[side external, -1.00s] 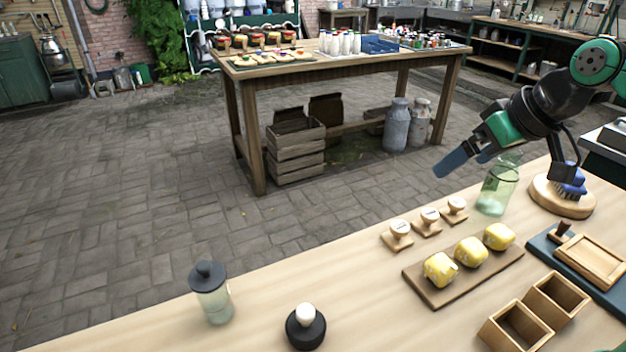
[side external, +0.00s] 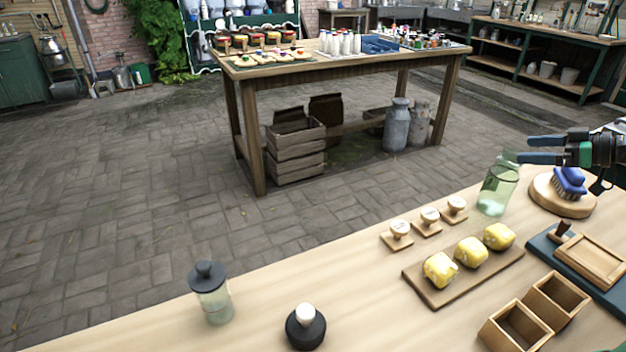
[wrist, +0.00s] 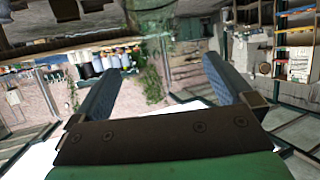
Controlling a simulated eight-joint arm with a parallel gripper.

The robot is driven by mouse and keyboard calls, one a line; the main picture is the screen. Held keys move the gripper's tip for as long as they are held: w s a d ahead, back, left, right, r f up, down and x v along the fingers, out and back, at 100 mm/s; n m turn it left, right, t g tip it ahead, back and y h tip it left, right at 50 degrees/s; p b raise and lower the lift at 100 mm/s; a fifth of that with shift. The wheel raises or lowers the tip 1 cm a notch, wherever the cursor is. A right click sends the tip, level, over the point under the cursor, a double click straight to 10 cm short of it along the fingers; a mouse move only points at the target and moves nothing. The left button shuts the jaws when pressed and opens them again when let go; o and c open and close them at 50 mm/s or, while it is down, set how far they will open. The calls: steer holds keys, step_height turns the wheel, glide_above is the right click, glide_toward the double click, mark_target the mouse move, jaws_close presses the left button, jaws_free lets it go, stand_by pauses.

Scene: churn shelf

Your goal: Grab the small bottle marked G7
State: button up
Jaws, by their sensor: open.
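No mark G7 can be read on anything in these views. A group of small bottles (side external: 425,40) with coloured tops stands at the right end of the far wooden table, too small to tell apart. Several white bottles (side external: 340,43) stand beside a blue tray (side external: 382,44) there. My gripper (side external: 528,149) is open and empty at the right of the side view, roughly level and pointing left, well apart from the far table. In the wrist view its two blue-grey fingers (wrist: 162,64) are spread with nothing between them.
On the near bench (side external: 270,290) a green glass jar (side external: 498,188) stands close below my gripper. A blue brush (side external: 569,183) rests on a round board. Yellow blocks (side external: 470,252), stamps (side external: 430,221) and a lidded jar (side external: 212,295) stand left of these. Paved floor separates bench and far table.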

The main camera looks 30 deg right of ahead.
mark_target(501, 156)
steer(key=w+f, duration=0.1)
steer(key=w+a+f, duration=0.1)
steer(key=w+f, duration=0.2)
steer(key=w, duration=0.1)
steer(key=shift+a+f, duration=0.3)
steer(key=shift+a, duration=0.1)
jaws_close()
